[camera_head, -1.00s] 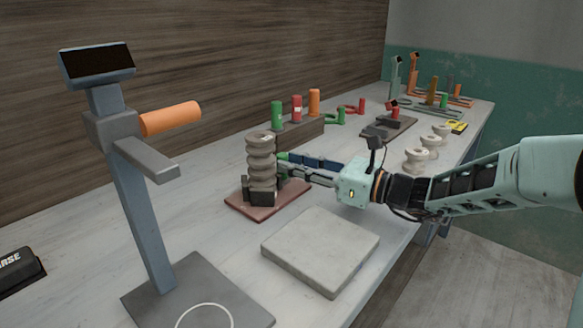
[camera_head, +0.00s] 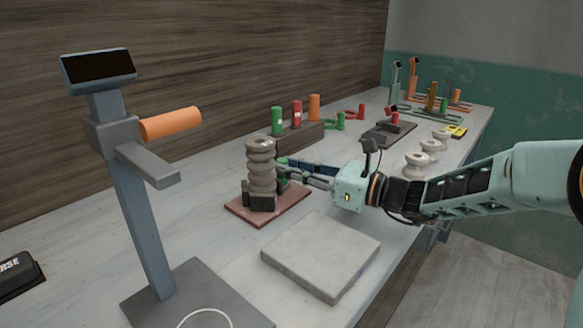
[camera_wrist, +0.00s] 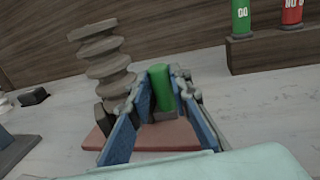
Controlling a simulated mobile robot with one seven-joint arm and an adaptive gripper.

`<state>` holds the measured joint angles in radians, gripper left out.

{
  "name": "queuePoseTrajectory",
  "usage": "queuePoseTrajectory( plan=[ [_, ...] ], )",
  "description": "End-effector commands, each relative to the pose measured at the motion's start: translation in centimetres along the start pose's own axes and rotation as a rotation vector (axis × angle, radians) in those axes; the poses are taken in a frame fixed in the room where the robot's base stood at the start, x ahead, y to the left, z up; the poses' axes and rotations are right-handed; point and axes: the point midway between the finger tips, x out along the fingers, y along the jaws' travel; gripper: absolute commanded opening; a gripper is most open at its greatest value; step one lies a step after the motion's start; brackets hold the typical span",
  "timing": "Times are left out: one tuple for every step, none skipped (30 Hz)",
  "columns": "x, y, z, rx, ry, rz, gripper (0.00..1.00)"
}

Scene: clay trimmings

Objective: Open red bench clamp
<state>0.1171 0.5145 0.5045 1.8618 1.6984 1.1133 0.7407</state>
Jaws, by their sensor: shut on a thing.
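A bench clamp with a reddish base plate (camera_head: 285,212) stands on the bench, its dark jaws (camera_head: 262,203) at the foot of a grey ribbed clay column (camera_head: 262,172). The column also shows in the wrist view (camera_wrist: 103,62), upright beside my fingers. A green handle (camera_wrist: 160,88) rises at the clamp's side. My gripper (camera_head: 286,166) reaches in from the right, its blue-sided fingers shut on the green handle; the handle stands between them in the wrist view. The fingers hide much of the clamp's right side.
A pale square slab (camera_head: 325,262) lies just in front. Behind is a gauge rack (camera_head: 300,138). Farther along are a dark-based clamp with a red handle (camera_head: 394,118), white spools (camera_head: 416,165) and stands. A blue-grey post (camera_head: 145,225) stands at left.

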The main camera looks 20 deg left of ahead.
Motion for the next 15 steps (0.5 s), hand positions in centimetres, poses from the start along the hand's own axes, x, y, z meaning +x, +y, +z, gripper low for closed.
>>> queuePoseTrajectory(
  plan=[
    [-0.2,-0.6,0.3,0.0,0.0,-0.004,0.0],
    [-0.2,-1.0,0.3,0.001,0.0,-0.005,0.0],
    [-0.3,-1.5,0.4,0.001,-0.001,-0.007,0.0],
    [-0.4,-1.9,0.5,0.001,-0.001,-0.007,0.0],
    [-0.5,-2.3,0.4,0.001,-0.001,-0.008,0.0],
    [-0.6,-2.7,0.4,0.0,-0.001,-0.009,0.0],
    [-0.7,-3.0,0.4,0.0,-0.001,-0.01,0.0],
    [-0.7,-3.2,0.3,0.001,-0.001,-0.01,0.0],
    [-0.8,-3.4,0.3,0.0,-0.001,-0.01,0.0],
    [-0.8,-3.5,0.2,0.0,0.0,-0.01,0.0],
    [-0.8,-3.6,0.2,-0.001,0.0,-0.01,0.0],
    [-0.8,-3.7,0.1,-0.001,0.0,-0.01,0.0],
    [-0.8,-3.7,0.1,-0.002,0.0,-0.011,0.0],
    [-0.8,-3.8,0.1,-0.002,0.0,-0.011,0.0],
    [-0.9,-3.8,0.1,-0.002,0.0,-0.012,0.0]
  ],
)
